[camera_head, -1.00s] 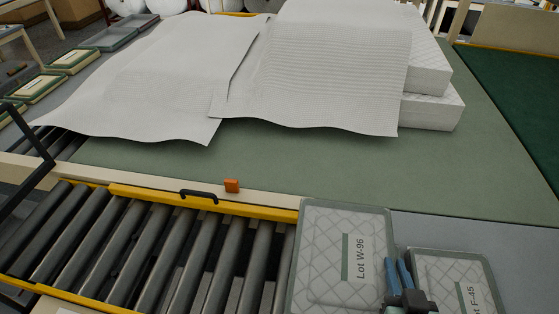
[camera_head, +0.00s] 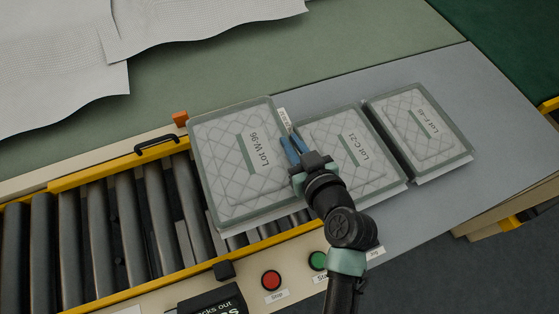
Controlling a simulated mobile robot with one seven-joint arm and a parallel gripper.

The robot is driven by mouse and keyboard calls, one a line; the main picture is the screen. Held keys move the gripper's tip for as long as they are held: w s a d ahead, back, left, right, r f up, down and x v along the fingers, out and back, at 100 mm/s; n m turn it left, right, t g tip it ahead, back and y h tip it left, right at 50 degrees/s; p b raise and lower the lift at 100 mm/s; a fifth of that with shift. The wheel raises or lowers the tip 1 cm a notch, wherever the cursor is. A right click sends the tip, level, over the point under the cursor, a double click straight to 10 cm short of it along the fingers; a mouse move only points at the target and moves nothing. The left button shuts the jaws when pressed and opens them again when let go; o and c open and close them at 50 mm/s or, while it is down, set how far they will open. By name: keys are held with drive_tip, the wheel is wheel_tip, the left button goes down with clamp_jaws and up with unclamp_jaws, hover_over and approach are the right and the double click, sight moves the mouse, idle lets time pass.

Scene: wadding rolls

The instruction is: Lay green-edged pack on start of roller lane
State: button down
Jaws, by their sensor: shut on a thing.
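A pack labelled Lot W-96 (camera_head: 238,180), white and quilted with a grey-green border, lies over the right end of the roller lane (camera_head: 128,215). My gripper (camera_head: 291,148) has its blue fingers shut on the pack's right edge. The arm comes up from the bottom of the view. I cannot tell whether the pack touches the rollers or hangs just above them. Two similar bordered packs, Lot C-21 (camera_head: 362,158) and Lot F-45 (camera_head: 425,130), lie side by side to the right on the grey table (camera_head: 400,72). My gripper covers part of C-21's left side.
A yellow rail with a black handle (camera_head: 157,142) runs along the lane's far side. Red (camera_head: 271,280) and green (camera_head: 318,261) buttons are on the near panel.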

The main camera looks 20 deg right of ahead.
wheel_tip(320, 180, down, 7)
drive_tip(key=shift+f, duration=0.2)
idle(0.3)
drive_tip(key=shift+f+b, duration=0.35)
drive_tip(key=shift+b, duration=0.15)
drive_tip(key=shift+f+b, duration=0.3)
drive_tip(key=shift+b, duration=0.15)
drive_tip(key=c, duration=0.9)
unclamp_jaws()
drive_tip(key=shift+r, duration=0.15)
